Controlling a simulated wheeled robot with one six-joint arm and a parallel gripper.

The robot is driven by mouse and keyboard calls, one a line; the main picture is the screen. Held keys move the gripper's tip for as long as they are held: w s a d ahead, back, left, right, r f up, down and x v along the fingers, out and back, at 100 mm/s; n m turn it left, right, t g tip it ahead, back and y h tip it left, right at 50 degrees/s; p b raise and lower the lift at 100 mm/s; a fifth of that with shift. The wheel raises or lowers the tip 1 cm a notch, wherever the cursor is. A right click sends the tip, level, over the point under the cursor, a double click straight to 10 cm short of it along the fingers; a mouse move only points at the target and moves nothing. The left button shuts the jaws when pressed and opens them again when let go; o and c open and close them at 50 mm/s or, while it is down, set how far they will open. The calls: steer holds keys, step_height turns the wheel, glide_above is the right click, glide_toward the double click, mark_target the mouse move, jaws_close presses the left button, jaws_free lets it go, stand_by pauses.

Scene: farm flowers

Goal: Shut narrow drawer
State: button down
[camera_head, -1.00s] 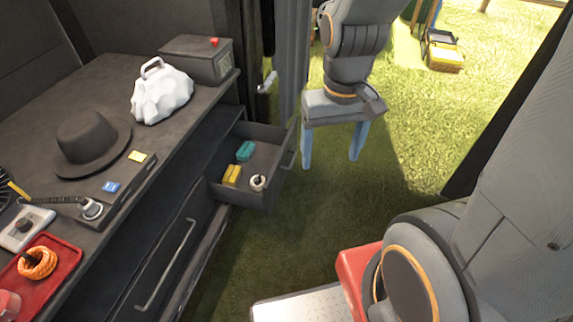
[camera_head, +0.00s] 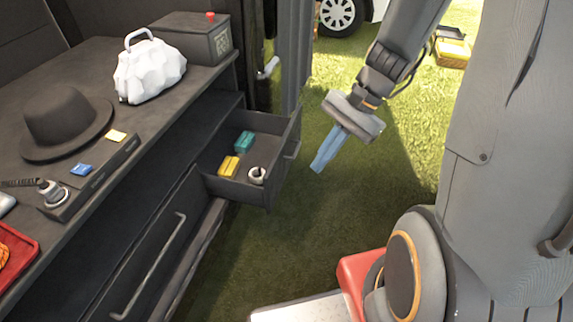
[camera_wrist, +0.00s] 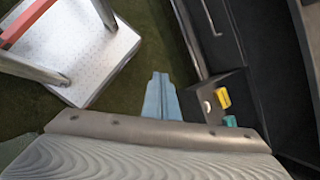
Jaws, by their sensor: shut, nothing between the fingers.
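The narrow drawer (camera_head: 240,190) stands pulled out from the dark cabinet under the counter. It holds a teal item (camera_head: 244,141), a yellow item (camera_head: 229,166) and a small white ring-shaped item (camera_head: 257,175). Its handle (camera_head: 291,150) is on the outer front. My gripper (camera_head: 318,168) has its blue fingers shut and empty, just to the right of the drawer front and apart from it, pointing down. In the wrist view the shut fingers (camera_wrist: 161,98) show left of the drawer (camera_wrist: 203,101), whose near part is hidden behind my gripper body.
A wide drawer with a long handle (camera_head: 152,262) is beside it in the cabinet. A hat (camera_head: 66,122), a white bag (camera_head: 148,70) and a box with a red button (camera_head: 196,38) stand on the counter.

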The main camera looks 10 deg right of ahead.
steer(key=w+d+f+m+t+y+b, duration=0.2)
steer(key=w+d+f+m+t+b, duration=0.2)
steer(key=w+f+m+b, duration=0.35)
steer(key=w+d+f+m+t+y+b, duration=0.3)
steer(key=w+d+f+m+b, duration=0.15)
steer(key=w+f, duration=0.5)
steer(key=b, duration=0.4)
glide_toward(278, 157)
steer(key=shift+m, duration=0.3)
steer(key=x, duration=0.3)
steer(key=f+x, duration=0.1)
steer(key=x, duration=0.1)
steer(key=shift+d, duration=0.25)
steer(key=shift+w+a, duration=0.35)
steer(key=shift+a, duration=0.2)
